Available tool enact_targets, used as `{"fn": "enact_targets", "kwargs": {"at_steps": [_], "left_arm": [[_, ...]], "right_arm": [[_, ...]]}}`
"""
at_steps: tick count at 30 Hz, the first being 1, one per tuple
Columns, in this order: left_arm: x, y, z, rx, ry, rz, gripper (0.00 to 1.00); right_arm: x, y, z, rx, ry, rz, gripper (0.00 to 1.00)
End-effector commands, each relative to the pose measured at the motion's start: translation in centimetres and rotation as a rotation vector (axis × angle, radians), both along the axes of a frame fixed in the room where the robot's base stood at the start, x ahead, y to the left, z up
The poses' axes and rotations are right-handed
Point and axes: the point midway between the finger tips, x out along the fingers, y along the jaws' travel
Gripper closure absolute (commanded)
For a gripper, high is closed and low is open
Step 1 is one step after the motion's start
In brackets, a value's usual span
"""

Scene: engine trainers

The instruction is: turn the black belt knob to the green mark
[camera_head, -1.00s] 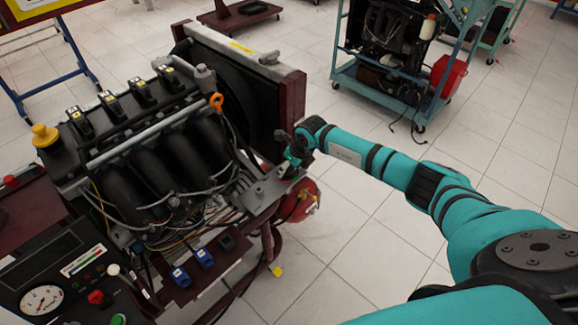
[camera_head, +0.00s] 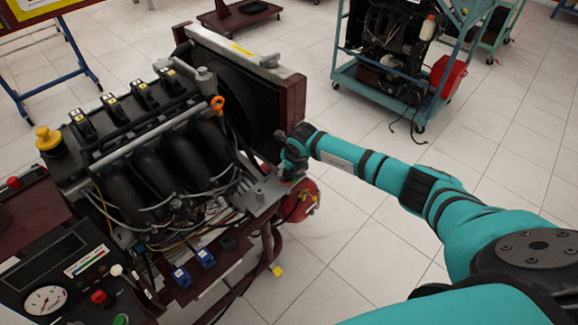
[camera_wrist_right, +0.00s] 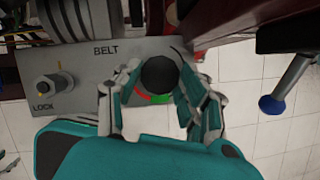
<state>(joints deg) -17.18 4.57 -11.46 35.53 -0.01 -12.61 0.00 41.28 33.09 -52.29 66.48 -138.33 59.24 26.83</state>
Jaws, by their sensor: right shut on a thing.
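The black belt knob (camera_wrist_right: 159,75) stands on a grey metal plate (camera_wrist_right: 82,66) under the word BELT in the right wrist view. A green mark (camera_wrist_right: 162,99) shows just below the knob, with a red mark (camera_wrist_right: 142,94) to its left. My right gripper (camera_wrist_right: 158,82) has a finger on each side of the knob and is shut on it. The knob's pointer cannot be made out. In the head view my right gripper (camera_head: 288,172) is at the plate's right end, beside the engine, and hides the knob. My left gripper is not in view.
A silver LOCK knob (camera_wrist_right: 50,86) stands left on the same plate. The engine (camera_head: 150,160) and radiator (camera_head: 290,110) are close to my gripper. A red round part (camera_head: 302,200) is just below it. A blue trolley (camera_head: 400,90) stands behind; the floor at right is clear.

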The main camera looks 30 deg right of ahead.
Motion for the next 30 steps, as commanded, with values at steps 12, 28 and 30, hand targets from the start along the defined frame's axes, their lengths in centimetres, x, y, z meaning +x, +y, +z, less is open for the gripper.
{"fn": "enact_targets", "kwargs": {"at_steps": [12,28,30], "left_arm": [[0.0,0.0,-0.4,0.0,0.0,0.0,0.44],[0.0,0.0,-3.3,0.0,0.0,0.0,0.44],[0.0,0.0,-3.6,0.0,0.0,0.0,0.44]], "right_arm": [[0.2,0.4,-0.1,0.001,-0.002,-0.394,0.91],[0.4,0.7,-0.2,0.0,-0.002,-0.867,0.91],[0.4,0.7,-0.2,0.001,-0.002,-0.915,0.91]]}}
